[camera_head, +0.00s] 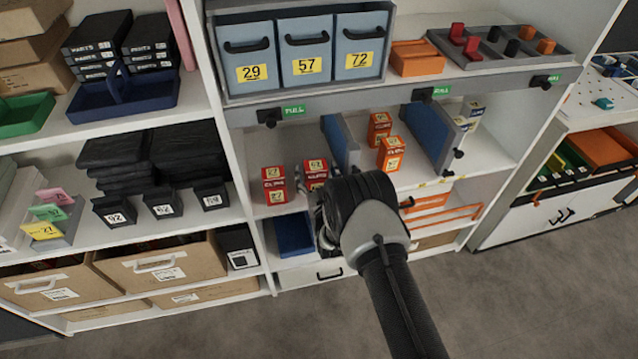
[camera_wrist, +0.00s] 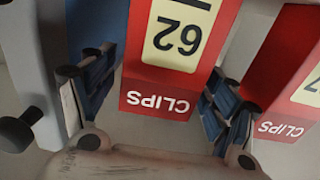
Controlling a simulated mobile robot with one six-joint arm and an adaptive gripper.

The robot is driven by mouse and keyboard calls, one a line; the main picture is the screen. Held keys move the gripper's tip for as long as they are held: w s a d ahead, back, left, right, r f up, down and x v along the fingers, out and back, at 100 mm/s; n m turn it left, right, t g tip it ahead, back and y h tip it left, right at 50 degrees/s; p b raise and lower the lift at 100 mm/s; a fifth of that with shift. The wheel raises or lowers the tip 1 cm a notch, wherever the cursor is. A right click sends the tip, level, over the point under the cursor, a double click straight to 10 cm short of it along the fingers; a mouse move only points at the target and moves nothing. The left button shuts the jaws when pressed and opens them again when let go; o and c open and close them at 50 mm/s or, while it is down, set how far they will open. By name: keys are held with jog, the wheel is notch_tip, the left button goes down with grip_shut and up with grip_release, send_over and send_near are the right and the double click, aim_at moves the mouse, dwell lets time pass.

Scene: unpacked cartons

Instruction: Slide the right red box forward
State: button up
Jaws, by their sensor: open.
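Two red clips boxes stand side by side on the middle shelf, the left one (camera_head: 273,186) and the right one (camera_head: 315,176). My gripper (camera_head: 319,212) is in front of the right box and partly covers its lower part. In the wrist view, which is upside down, the right red box (camera_wrist: 160,104) with its yellow 62 label lies between the two open fingers (camera_wrist: 158,108). One finger is on each side of it; I cannot tell whether they touch. The left red box (camera_wrist: 284,128) shows at the picture's right, beyond the other finger.
A blue divider panel (camera_head: 341,145) with a grey frame and black knob (camera_wrist: 18,130) stands close beside the right red box. Orange-red boxes (camera_head: 391,154) stand past it, then a second blue panel (camera_head: 432,135).

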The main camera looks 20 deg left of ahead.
jog(key=v, duration=1.1)
jog(key=shift+s+d, duration=0.1)
jog(key=shift+s, duration=0.1)
